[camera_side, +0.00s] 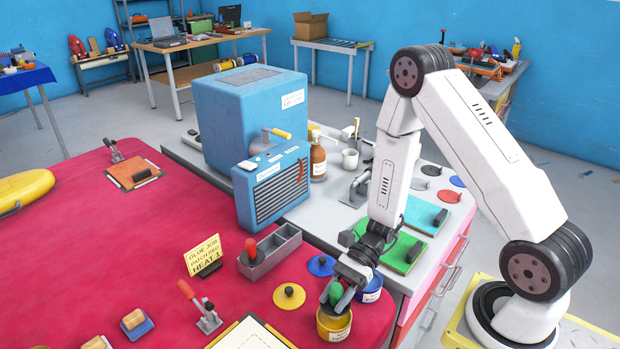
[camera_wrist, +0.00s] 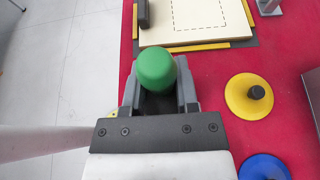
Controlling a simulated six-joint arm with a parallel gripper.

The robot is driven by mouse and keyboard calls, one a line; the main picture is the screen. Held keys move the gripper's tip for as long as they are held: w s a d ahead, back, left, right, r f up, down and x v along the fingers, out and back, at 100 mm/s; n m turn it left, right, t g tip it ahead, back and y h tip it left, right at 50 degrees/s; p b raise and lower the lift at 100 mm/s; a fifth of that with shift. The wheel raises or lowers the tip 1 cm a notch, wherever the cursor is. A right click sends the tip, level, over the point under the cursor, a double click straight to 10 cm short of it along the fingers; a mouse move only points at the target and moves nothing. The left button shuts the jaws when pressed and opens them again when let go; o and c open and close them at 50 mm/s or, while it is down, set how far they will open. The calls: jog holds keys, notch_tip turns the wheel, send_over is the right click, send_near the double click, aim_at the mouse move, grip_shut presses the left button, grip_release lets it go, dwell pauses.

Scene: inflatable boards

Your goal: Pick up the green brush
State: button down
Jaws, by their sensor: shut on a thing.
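The green brush (camera_side: 335,292) shows as a rounded green handle at the front edge of the red table, above the yellow pot (camera_side: 335,332). Its lower part is hidden, and I cannot tell whether it is still inside the pot. My gripper (camera_side: 338,294) points down there, with its fingers shut on the brush handle. In the wrist view, the round green top of the brush (camera_wrist: 157,69) sits between the two grey fingers of my gripper (camera_wrist: 158,98).
A blue pot (camera_side: 371,290) stands close behind the yellow one. A yellow lid (camera_side: 289,296) and a blue lid (camera_side: 321,265) lie nearby on the red table. A grey tray (camera_side: 270,252) and a yellow sign (camera_side: 205,256) stand to the left. A cream sheet (camera_wrist: 205,15) lies beside the gripper.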

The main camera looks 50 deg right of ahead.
jog(key=shift+r, duration=4.6)
jog(key=shift+w+d, duration=0.2)
jog(key=shift+w, duration=0.15)
jog(key=w+d+m+t+h, duration=0.3)
jog(key=w+d+m+t, duration=0.5)
jog(key=w+d+t, duration=0.1)
jog(key=shift+w+d+r+m+t, duration=0.3)
jog(key=shift+w+d+r+m, duration=0.15)
jog(key=shift+w+d, duration=0.4)
jog(key=shift+d, duration=0.15)
